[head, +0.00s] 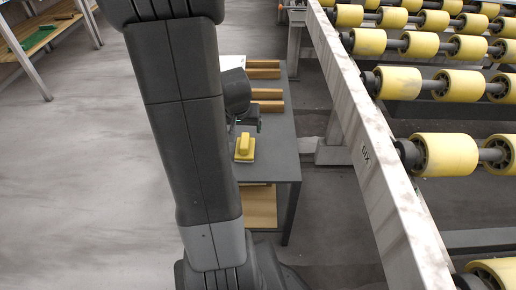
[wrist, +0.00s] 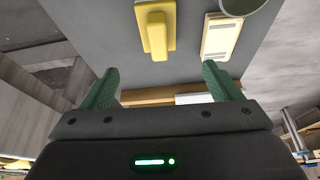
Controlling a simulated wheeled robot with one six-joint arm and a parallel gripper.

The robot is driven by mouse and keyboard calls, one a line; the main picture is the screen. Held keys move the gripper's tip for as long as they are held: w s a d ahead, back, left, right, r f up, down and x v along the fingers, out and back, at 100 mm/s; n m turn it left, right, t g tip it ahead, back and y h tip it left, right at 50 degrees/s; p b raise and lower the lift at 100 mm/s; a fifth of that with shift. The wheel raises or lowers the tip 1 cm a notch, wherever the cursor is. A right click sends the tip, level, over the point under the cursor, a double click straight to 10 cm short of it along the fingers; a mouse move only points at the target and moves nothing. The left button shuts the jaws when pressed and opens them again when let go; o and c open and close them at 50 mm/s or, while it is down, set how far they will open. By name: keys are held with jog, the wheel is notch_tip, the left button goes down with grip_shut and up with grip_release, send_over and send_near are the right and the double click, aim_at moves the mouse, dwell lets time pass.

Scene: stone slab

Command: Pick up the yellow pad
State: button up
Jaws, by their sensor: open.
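The yellow pad (head: 244,148) is a small block with a raised grip on top, lying on the grey slab table (head: 270,160) near its front end. It also shows in the wrist view (wrist: 156,30), at the top centre, beyond my fingertips. My gripper (wrist: 160,85) is open, with its green fingers wide apart and nothing between them. In the head view my gripper (head: 245,125) is partly hidden behind my own arm, just behind the pad. It looks apart from the pad.
In the wrist view a cream tray-like item (wrist: 221,38) lies right of the pad, near a grey-green round object (wrist: 240,4). Wooden blocks (head: 265,94) lie farther back on the table. A roller conveyor (head: 390,180) with yellow rollers stands to the right.

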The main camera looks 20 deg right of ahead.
aim_at(245, 140)
jog(key=b+x, duration=0.2)
jog(key=x, duration=0.6)
jog(key=shift+a, duration=0.15)
jog(key=shift+d+b+x, duration=0.15)
jog(key=shift+b+x, duration=0.45)
jog(key=shift+x, duration=0.8)
jog(key=shift+d+b+x, duration=0.15)
jog(key=shift+b+x, duration=0.4)
jog(key=shift+x, duration=0.9)
jog(key=shift+r, duration=0.1)
jog(key=c, duration=1.1)
notch_tip(245, 140, up, 10)
jog(key=p, duration=0.4)
jog(key=shift+c, duration=0.2)
